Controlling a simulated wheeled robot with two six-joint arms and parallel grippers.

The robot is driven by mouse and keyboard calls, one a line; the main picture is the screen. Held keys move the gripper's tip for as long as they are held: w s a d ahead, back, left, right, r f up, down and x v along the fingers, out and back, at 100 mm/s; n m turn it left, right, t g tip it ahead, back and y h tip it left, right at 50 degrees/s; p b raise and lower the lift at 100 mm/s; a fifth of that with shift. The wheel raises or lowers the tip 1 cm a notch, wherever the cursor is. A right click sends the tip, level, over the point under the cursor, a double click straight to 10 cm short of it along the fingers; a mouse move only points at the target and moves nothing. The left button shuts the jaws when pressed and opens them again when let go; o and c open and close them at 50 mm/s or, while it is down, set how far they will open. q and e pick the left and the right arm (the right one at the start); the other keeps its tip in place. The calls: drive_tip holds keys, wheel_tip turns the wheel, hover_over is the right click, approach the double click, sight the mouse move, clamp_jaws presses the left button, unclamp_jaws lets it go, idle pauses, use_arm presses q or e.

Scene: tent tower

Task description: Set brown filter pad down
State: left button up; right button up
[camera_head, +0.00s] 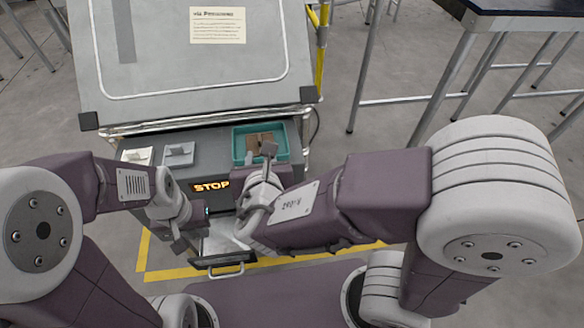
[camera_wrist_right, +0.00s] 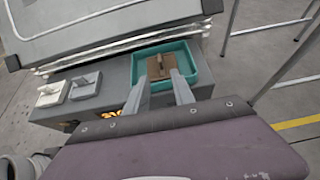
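The brown filter pad (camera_head: 259,139) lies in a teal tray (camera_head: 286,155) on the right of the grey ledge. In the right wrist view the brown pad (camera_wrist_right: 162,66) shows a darker grip piece on top. My right gripper (camera_wrist_right: 160,92) is open, its two fingers spread apart at the near side of the tray, with the pad beyond and between them. Whether a finger touches the pad I cannot tell. My left gripper (camera_head: 192,228) is lower left, beside the open drawer, with its fingers apart and nothing seen between them.
Two pale handled pieces, one white (camera_head: 137,155) and one grey (camera_head: 178,154), sit on the ledge's left. A drawer with a handle (camera_head: 225,271) stands open below. A sloped panel (camera_head: 190,60) rises behind.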

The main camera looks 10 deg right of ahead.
drive_tip(key=s+d+f+n+g, duration=0.4)
drive_tip(key=d+f+n, duration=0.3)
drive_tip(key=n, duration=1)
drive_tip(key=s+d+f+n+g, duration=0.4)
drive_tip(key=d+f+n+g, duration=0.3)
drive_tip(key=n, duration=1.1)
drive_tip(key=d, duration=0.4)
drive_tip(key=shift+s+f+n, duration=0.2)
drive_tip(key=shift+s+n, duration=0.05)
drive_tip(key=shift+n, duration=0.05)
drive_tip(key=shift+a, duration=0.1)
